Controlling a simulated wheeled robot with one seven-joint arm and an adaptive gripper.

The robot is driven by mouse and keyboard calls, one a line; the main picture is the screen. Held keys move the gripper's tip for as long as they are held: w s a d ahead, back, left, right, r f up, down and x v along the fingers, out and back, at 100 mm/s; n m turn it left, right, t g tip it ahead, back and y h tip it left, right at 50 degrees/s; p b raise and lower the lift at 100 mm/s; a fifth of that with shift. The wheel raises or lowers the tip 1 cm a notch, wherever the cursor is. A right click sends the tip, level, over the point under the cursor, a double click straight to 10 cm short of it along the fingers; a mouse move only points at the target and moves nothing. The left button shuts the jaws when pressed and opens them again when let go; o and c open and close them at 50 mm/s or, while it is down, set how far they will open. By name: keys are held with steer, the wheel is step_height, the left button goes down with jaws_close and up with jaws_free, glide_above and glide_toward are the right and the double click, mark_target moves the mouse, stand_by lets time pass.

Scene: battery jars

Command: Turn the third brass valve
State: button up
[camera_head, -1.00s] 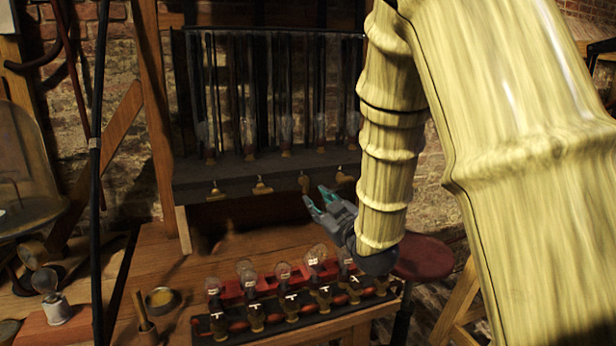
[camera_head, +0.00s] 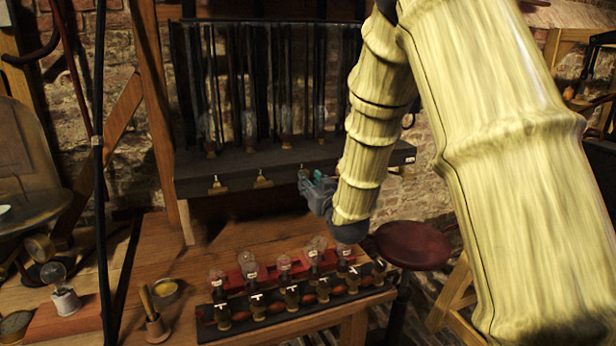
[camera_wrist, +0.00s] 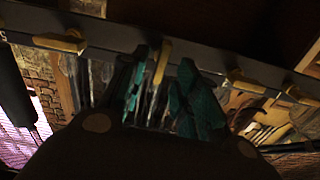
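A row of brass valves runs along the front of a dark ledge (camera_head: 245,172). The first valve (camera_head: 216,185) and second valve (camera_head: 263,180) show clear in the head view, with handles lying along the ledge. The third valve (camera_head: 303,173) is partly hidden by my gripper (camera_head: 313,181). In the wrist view, its handle (camera_wrist: 162,62) stands across the ledge, between the teal fingertips of my gripper (camera_wrist: 168,78). The fingers are apart, with a gap to the handle. Valves show on both sides there, one at left (camera_wrist: 60,42) and two at right (camera_wrist: 243,81).
Glass jars stand in a rack (camera_head: 270,90) above the ledge. Below, a dark tray (camera_head: 270,318) on the wooden bench (camera_head: 190,262) holds several small bulb-topped bottles. A red stool (camera_head: 412,245) stands right of the bench.

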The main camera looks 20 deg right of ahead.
steer(key=shift+w, duration=1.45)
jaws_close()
